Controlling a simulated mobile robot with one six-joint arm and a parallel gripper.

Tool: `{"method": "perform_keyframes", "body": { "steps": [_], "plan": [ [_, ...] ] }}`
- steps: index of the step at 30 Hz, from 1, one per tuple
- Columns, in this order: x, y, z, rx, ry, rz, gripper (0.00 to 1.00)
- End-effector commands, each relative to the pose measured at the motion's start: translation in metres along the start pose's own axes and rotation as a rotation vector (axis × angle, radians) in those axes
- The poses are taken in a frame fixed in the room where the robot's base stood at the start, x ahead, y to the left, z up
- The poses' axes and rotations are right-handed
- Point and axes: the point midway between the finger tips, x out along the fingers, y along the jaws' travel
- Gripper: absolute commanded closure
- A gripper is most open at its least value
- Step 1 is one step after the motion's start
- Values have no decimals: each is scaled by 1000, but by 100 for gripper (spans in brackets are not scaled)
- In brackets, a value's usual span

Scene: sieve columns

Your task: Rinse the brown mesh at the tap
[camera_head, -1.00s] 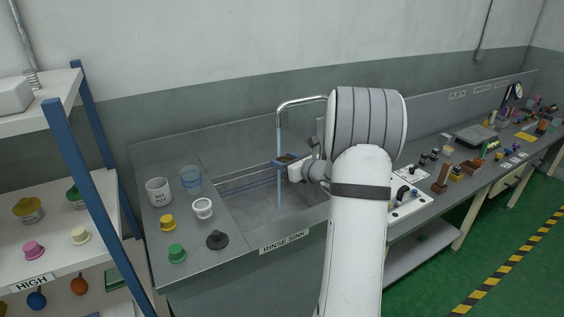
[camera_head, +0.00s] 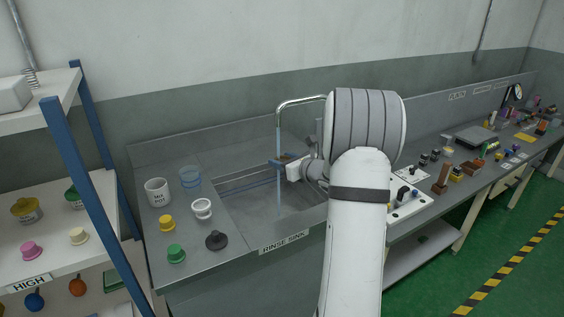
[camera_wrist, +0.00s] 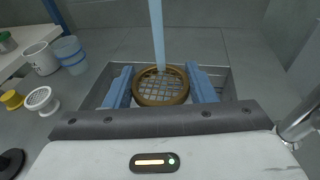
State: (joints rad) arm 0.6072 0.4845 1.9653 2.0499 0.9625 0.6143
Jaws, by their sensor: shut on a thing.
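My gripper (camera_head: 284,162) is over the sink basin, shut on the brown mesh. In the wrist view the brown mesh (camera_wrist: 160,102) is a round brown ring with a grid across it, held between the two blue fingers (camera_wrist: 161,86). The tap (camera_head: 281,108) is a curved metal spout behind the gripper. A pale blue water stream (camera_wrist: 157,35) comes down onto the mesh in the wrist view. The rinse sink (camera_head: 250,208) lies below. In the head view the mesh is small and partly hidden by the gripper.
Left of the basin stand a white labelled tub (camera_head: 157,192), a clear blue beaker (camera_head: 190,178), a white ring-shaped piece (camera_head: 202,208), yellow (camera_head: 167,223) and green (camera_head: 176,253) pieces and a dark disc (camera_head: 216,240). A blue-posted shelf (camera_head: 70,160) is at far left. A cluttered bench continues right.

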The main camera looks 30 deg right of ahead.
Motion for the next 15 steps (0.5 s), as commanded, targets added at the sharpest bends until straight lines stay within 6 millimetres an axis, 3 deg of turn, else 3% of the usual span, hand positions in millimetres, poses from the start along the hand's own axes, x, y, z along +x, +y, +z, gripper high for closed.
{"method": "perform_keyframes", "body": {
  "steps": [10,15],
  "plan": [
    [-5,-1,-1,0,0,1,71],
    [-8,8,-3,-1,-1,1,71]
  ]
}}
